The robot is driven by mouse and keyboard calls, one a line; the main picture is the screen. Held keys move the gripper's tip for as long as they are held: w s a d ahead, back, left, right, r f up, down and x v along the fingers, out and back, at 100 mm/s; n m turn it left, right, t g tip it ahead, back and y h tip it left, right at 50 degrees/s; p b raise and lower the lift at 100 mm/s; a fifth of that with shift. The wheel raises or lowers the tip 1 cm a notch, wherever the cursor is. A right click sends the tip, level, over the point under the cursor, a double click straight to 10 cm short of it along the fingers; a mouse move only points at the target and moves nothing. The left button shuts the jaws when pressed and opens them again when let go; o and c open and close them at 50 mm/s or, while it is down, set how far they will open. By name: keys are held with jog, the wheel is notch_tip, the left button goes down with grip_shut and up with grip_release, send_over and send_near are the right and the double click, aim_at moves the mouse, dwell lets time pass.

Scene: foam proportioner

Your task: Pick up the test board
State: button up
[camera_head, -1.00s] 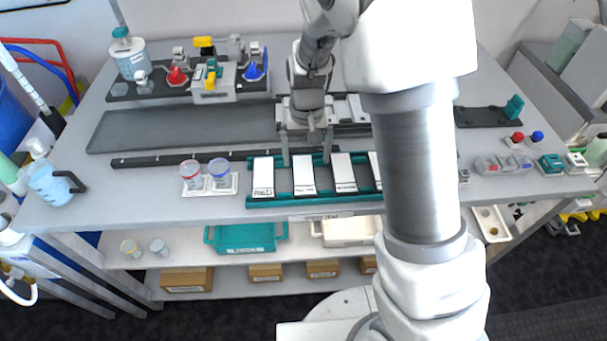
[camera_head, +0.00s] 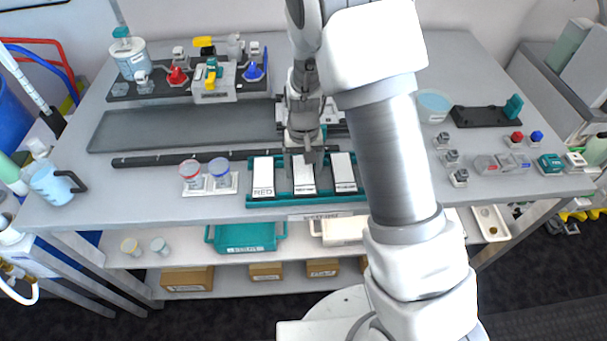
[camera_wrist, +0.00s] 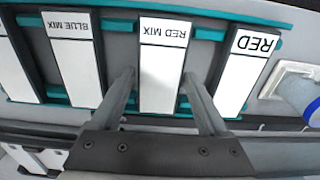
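White labelled boards stand in a teal rack (camera_head: 283,199) at the table's front. The board marked RED (camera_head: 263,178) is at the left, the RED MIX board (camera_head: 303,180) is beside it, and the BLUE MIX board (camera_head: 343,173) is to its right. No label reads "test board". My gripper (camera_head: 304,153) is over the RED MIX board. In the wrist view my gripper (camera_wrist: 159,74) is open, one finger on each side of the RED MIX board (camera_wrist: 162,92), with gaps visible. The RED board (camera_wrist: 247,72) and BLUE MIX board (camera_wrist: 76,62) flank it. Finger height is unclear.
Two cups with red and blue rims (camera_head: 218,170) stand left of the rack. A long dark bar (camera_head: 180,158) and a grey mat (camera_head: 180,128) lie behind. Small connectors (camera_head: 490,163) are at the right. My arm hides the rack's right end.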

jog(key=c, duration=0.9)
jog(key=shift+c, duration=0.2)
